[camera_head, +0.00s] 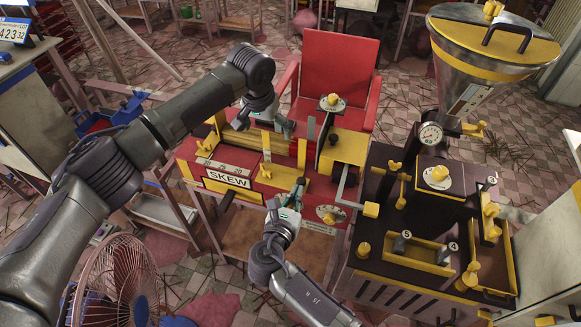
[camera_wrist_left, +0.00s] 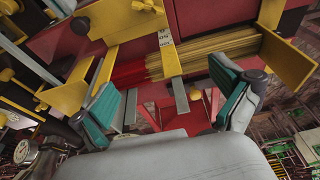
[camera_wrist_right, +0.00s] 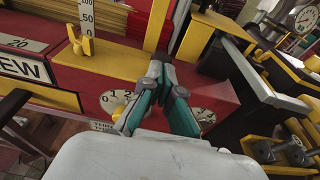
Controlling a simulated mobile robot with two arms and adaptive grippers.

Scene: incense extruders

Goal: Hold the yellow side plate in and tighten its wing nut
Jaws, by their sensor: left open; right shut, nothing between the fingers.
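The red skew machine (camera_head: 236,172) stands mid-picture with a bundle of yellow sticks (camera_wrist_left: 215,58) in its trough. A yellow side plate (camera_wrist_left: 285,58) flares out at the right in the left wrist view; another yellow plate (camera_wrist_left: 100,80) is at the left. I cannot tell which one is meant. A yellow wing nut (camera_wrist_right: 82,42) sits on the front beside a white scale; it also shows in the head view (camera_head: 265,172). My left gripper (camera_wrist_left: 178,92) is open behind the trough, touching nothing clearly. My right gripper (camera_wrist_right: 160,68) is shut and empty, right of that wing nut.
The dark machine with yellow knobs (camera_head: 420,215) and a hopper (camera_head: 490,55) stands to the right. A red chair (camera_head: 338,65) is behind, and a fan (camera_head: 118,280) at the front left.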

